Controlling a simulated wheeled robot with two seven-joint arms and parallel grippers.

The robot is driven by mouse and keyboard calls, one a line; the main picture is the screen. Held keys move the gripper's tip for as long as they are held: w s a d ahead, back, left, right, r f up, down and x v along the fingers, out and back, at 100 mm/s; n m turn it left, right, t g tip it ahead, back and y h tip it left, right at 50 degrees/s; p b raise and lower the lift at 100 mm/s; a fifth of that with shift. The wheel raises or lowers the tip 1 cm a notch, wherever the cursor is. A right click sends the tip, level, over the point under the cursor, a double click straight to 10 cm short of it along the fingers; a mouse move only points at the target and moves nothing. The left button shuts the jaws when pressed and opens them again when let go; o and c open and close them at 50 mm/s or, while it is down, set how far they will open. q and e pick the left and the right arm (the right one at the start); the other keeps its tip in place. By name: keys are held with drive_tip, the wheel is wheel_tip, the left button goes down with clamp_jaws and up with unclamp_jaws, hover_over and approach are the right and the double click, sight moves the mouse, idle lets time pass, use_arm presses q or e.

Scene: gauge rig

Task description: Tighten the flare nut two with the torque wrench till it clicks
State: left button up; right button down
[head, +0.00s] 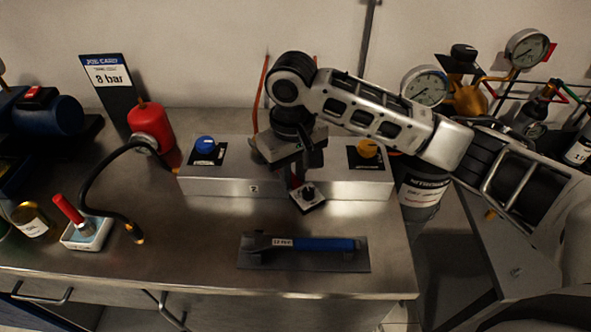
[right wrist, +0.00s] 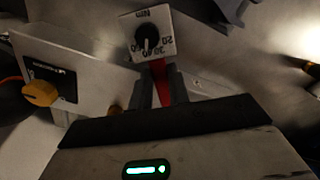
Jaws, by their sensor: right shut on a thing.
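My right gripper (head: 297,176) is over the middle of the metal block (head: 225,186), pointing down. It is shut on a red-shafted tool with a square white dial (head: 308,196), apparently the torque wrench. In the right wrist view the fingers (right wrist: 164,90) close on the red shaft, and the dial (right wrist: 153,35) reads Nm with a black knob. The block's front carries a label "2" (head: 254,189). A small brass part (right wrist: 115,109) shows by the block there; I cannot tell whether it is flare nut two. The tool's working end is hidden. My left gripper is not in view.
A blue knob (head: 205,143) and a yellow knob (head: 367,148) flank my gripper.

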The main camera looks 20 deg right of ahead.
sight(309, 192)
drive_tip(key=shift+s+a+m, duration=0.25)
drive_tip(key=shift+a+m, duration=0.65)
drive_tip(key=shift+a, duration=0.3)
idle(0.6)
drive_tip(key=shift+w+d+n, duration=0.2)
drive_tip(key=shift+d+n, duration=0.7)
drive_tip(key=shift+d, duration=0.25)
idle(0.3)
drive_tip(key=shift+s+d, duration=0.2)
drive_tip(key=shift+s, duration=0.6)
drive_tip(key=shift+s+d, duration=0.15)
drive_tip(key=shift+s, duration=0.7)
drive_tip(key=shift+s+d, duration=0.2)
drive_tip(key=shift+s, duration=0.6)
drive_tip(key=shift+r, duration=2.3)
